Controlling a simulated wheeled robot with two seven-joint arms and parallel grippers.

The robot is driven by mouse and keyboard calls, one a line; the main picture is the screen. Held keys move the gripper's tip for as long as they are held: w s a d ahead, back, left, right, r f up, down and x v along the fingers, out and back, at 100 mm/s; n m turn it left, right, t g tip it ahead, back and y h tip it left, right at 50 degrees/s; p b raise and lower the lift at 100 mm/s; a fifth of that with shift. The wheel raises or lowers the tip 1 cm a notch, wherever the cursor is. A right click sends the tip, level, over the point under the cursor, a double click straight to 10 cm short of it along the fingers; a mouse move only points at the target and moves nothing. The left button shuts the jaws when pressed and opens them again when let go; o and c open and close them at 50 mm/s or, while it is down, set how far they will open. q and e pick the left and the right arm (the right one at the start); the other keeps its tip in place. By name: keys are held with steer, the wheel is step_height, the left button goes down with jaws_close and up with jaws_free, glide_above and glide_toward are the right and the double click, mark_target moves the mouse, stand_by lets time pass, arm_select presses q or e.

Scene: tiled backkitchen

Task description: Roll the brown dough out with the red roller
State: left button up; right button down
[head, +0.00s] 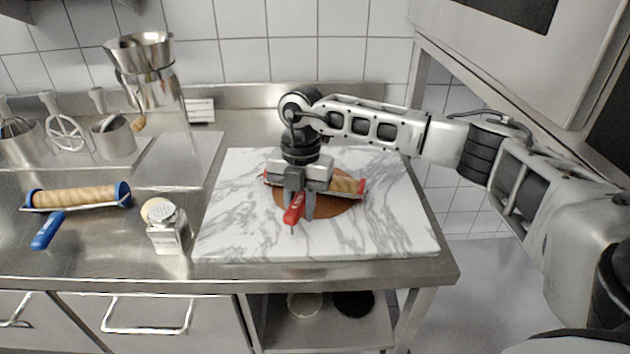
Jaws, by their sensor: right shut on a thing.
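The brown dough (330,207) lies as a flat round piece on the white marble board (240,230). The red roller (346,184) has a wooden barrel with red ends and lies across the dough, its right end showing past my gripper. Its red handle (294,208) points toward the front of the board. My right gripper (299,211) comes down from above, shut on the red roller's handle. The gripper hides the middle of the roller and part of the dough. My left gripper is not in view.
A blue-handled roller (78,197) lies on the steel counter at the left. A metal-topped shaker (167,228) stands beside the board's left edge. Utensils in metal cups (115,138) and a steel-topped appliance (148,80) stand at the back left. The board's front is clear.

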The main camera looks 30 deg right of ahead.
mark_target(294, 209)
steer(key=shift+s+a+p, duration=0.35)
steer(key=shift+s+a, duration=0.2)
steer(key=shift+a, duration=0.05)
steer(key=shift+s+a+f, duration=0.1)
steer(key=shift+s+a, duration=0.65)
steer(key=shift+a, duration=0.05)
steer(key=shift+s+a, duration=1.15)
steer(key=shift+a, duration=0.2)
step_height(294, 209, up, 8)
steer(key=shift+w, duration=0.15)
stand_by(0.3)
